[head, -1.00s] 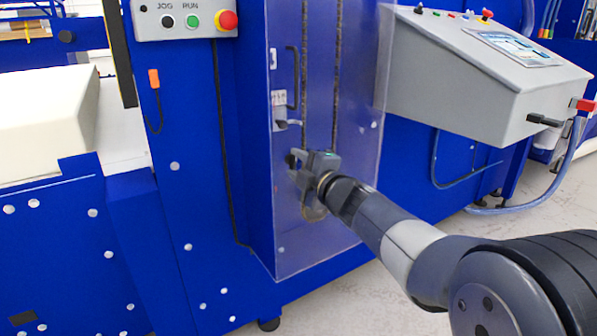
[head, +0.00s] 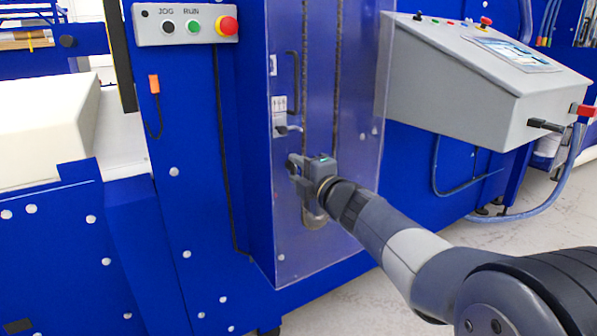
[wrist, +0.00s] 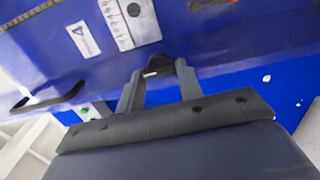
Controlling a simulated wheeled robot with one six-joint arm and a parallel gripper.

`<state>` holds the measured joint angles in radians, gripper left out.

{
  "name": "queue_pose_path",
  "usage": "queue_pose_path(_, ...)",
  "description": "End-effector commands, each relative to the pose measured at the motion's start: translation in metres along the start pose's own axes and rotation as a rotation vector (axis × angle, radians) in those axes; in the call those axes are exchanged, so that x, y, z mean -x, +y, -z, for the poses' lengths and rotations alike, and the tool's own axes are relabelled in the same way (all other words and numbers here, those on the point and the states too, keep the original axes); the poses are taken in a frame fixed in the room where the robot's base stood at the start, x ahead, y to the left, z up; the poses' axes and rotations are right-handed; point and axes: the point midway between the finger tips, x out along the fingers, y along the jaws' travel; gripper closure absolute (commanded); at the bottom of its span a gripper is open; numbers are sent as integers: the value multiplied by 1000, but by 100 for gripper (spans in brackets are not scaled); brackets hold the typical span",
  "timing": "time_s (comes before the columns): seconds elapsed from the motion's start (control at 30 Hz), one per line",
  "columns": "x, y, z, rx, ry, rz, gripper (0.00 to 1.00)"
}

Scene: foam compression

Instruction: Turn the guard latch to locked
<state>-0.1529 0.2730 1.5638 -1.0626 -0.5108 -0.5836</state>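The guard latch is a pale plate (head: 279,104) with a small grey lever (head: 289,129) at its lower end, on the edge of the clear guard (head: 345,110). The lever points roughly sideways to the right. In the wrist view the labelled latch plate (wrist: 118,22) is at the top, with a dark round knob. My gripper (head: 296,165) is just below the lever, close to the guard and apart from the latch. In the wrist view my gripper (wrist: 160,72) has its fingers spread. A dark shape shows between the tips; I cannot tell whether it is a reflection.
A dark guard handle (head: 293,80) stands above the latch. A grey control console (head: 455,85) juts out at the right. A button box (head: 186,24) is at the upper left, and a white foam block (head: 45,130) lies at the left. Floor is clear at lower right.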

Motion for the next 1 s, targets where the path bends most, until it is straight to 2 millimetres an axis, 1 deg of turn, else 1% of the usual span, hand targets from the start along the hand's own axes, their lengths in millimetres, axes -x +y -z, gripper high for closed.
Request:
queue_pose_path(0.03, 0, -1, 0, 2, 0, 2, 62)
queue_pose_path(0.27, 0, 0, 0, 0, 0, 1, 44)
queue_pose_path(0.47, 0, 0, 0, 0, 0, 0, 44)
queue_pose_path(0.57, 3, 1, 0, 0, -1, 0, 44)
queue_pose_path(0.67, 13, 1, 0, -1, -2, 1, 44)
queue_pose_path(0.77, 29, 2, -1, 0, -3, 0, 44)
queue_pose_path(1.0, 76, 2, -1, 0, -3, 1, 44)
